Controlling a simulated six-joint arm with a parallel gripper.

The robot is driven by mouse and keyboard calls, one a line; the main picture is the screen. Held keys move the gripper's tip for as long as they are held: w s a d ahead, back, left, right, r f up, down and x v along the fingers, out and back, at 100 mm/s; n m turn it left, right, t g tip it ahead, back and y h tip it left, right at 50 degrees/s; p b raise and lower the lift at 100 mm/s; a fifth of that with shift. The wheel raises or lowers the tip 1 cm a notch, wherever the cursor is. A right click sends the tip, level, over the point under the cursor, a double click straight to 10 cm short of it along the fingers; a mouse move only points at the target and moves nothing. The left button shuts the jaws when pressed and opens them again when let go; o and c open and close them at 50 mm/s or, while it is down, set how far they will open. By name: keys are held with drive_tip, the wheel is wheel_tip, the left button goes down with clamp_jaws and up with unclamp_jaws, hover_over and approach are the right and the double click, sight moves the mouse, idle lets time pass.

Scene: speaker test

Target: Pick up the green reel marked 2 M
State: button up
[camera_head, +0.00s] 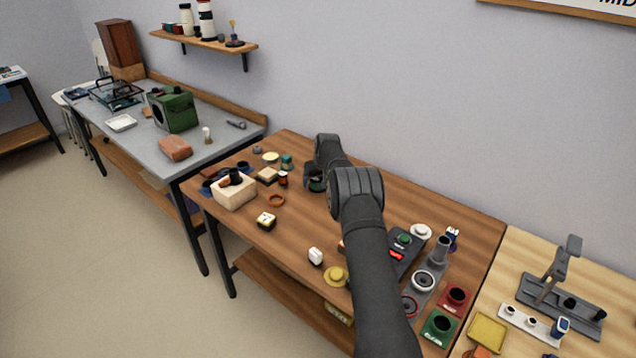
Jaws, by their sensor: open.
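My gripper (313,175) is at the far side of the brown wooden table, pointing down and open. A small dark green round thing (318,185) shows right at its fingertips; it may be the green reel. I cannot tell whether the fingers are around it or above it, and no 2 M marking is readable. A smaller teal-green piece (287,161) stands a little to the left of my gripper. My arm hides part of the table's middle and right.
A cream block (234,192) with a black top, an orange ring (276,200), a yellow disc (335,276) and a dark device (404,250) share the brown table (300,230). Green (439,327) and red (455,298) square holders stand at the right front. The wall is close behind.

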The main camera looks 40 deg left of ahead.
drive_tip(key=shift+a+f, duration=0.1)
drive_tip(key=shift+f, duration=0.1)
drive_tip(key=c, duration=0.9)
drive_tip(key=shift+r, duration=0.15)
